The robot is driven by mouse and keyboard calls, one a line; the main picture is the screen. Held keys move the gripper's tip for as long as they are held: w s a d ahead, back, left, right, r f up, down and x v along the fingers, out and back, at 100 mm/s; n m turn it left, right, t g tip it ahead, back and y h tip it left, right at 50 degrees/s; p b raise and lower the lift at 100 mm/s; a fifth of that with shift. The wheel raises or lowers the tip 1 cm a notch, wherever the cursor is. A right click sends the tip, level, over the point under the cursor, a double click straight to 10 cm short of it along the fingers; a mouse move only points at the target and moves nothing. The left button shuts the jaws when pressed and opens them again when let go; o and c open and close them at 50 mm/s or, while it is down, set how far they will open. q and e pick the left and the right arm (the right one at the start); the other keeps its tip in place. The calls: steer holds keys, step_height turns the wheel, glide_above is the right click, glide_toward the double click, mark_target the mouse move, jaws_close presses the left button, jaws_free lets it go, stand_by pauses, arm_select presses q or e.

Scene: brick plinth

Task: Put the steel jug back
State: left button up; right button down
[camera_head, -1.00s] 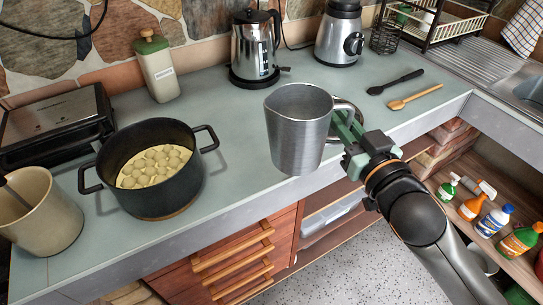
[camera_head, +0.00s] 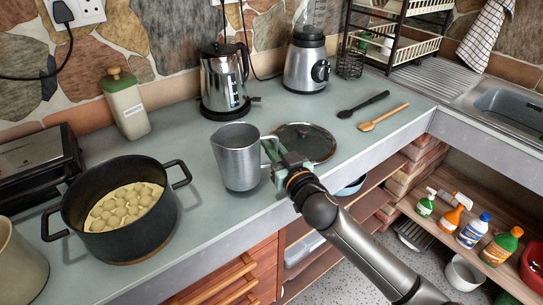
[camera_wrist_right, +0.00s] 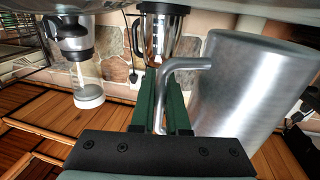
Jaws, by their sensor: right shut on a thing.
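The steel jug (camera_head: 237,160) is upright over the front part of the grey-green counter, between the black pot and a dark round lid. I cannot tell whether its base touches the counter. My right gripper (camera_head: 272,153) is at the jug's right side, shut on its handle. In the right wrist view the jug (camera_wrist_right: 255,90) fills the right side, and the green fingers (camera_wrist_right: 162,105) close around its handle (camera_wrist_right: 165,95). My left gripper is not in view.
A black pot (camera_head: 150,225) of pale round pieces stands left of the jug. The lid (camera_head: 305,141) lies close on its right. Behind are a kettle (camera_head: 222,85) and a blender (camera_head: 306,65). Two spoons lie at right; the counter between pot and kettle is clear.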

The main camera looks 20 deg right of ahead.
steer(key=shift+f, duration=1.35)
steer(key=c, duration=0.9)
jaws_free()
steer(key=shift+f, duration=0.1)
steer(key=shift+s, duration=0.15)
steer(key=s+d+b, duration=0.1)
steer(key=s+d, duration=0.1)
steer(key=s, duration=1)
steer(key=s+f+g, duration=0.3)
steer(key=s+f, duration=0.3)
steer(key=f, duration=0.3)
steer(key=s+a+f+g, duration=0.1)
steer(key=s+f+g, duration=0.1)
steer(key=s+f, duration=0.4)
steer(key=s+a+f+g, duration=0.1)
steer(key=s+f+g, duration=0.2)
steer(key=f, duration=1.1)
steer(key=shift+s+g, duration=0.3)
steer(key=shift+s, duration=1.15)
